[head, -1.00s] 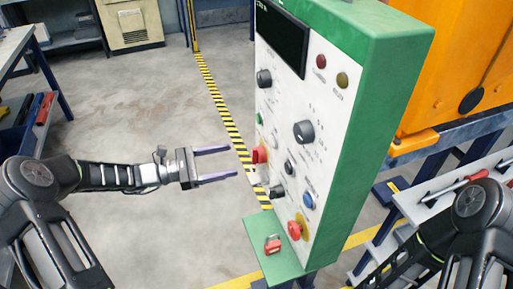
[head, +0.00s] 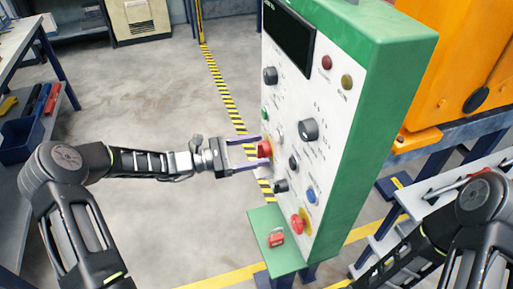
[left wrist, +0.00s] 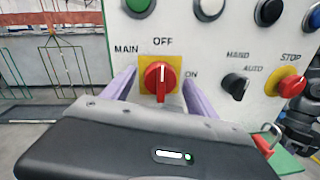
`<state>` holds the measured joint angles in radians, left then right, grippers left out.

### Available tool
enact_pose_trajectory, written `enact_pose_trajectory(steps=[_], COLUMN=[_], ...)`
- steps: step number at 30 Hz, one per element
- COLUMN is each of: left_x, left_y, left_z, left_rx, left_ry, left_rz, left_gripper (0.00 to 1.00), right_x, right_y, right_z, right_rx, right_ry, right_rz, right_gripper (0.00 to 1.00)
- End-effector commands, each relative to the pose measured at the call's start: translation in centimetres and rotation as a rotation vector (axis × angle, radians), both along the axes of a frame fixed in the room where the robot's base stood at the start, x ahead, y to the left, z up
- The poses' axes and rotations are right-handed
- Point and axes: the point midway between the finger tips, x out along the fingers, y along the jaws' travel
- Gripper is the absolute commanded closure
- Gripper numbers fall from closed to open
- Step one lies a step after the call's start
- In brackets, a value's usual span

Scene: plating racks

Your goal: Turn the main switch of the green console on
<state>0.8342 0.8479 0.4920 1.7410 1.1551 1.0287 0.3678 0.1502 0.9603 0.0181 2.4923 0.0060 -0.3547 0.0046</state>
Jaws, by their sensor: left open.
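The green console (head: 375,100) stands at the centre right, its white panel facing my left arm. Its main switch (left wrist: 159,80) is a red rotary knob on a yellow plate, labelled MAIN, OFF and ON. Its white mark points up toward OFF. The switch also shows in the head view (head: 264,150). My left gripper (head: 262,152) is open, with a purple finger on each side of the knob. I cannot tell whether either finger touches it. My right gripper is not in view; only my right arm shows at the lower right.
A red stop button (left wrist: 292,86) on yellow and a black HAND/AUTO selector (left wrist: 236,86) sit right of the switch. A green button (left wrist: 138,5) is above it. A red padlock (head: 276,238) lies on the console's green ledge. Open floor lies left of the console.

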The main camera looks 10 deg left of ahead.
Motion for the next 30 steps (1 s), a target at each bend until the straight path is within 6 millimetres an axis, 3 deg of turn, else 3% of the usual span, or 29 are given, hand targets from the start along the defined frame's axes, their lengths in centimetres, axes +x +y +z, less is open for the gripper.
enact_pose_trajectory(steps=[9,30], left_x=[0.17,0.15], left_y=[-0.30,-0.28], left_z=[-0.04,-0.03], left_rx=[0.000,0.001], left_ry=[0.000,0.000], left_rz=[0.000,0.000], left_gripper=[0.33,0.90], right_x=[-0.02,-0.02], right_y=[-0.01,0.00], right_z=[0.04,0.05], right_rx=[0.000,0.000], right_ry=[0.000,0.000], right_rz=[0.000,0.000], right_gripper=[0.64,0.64])
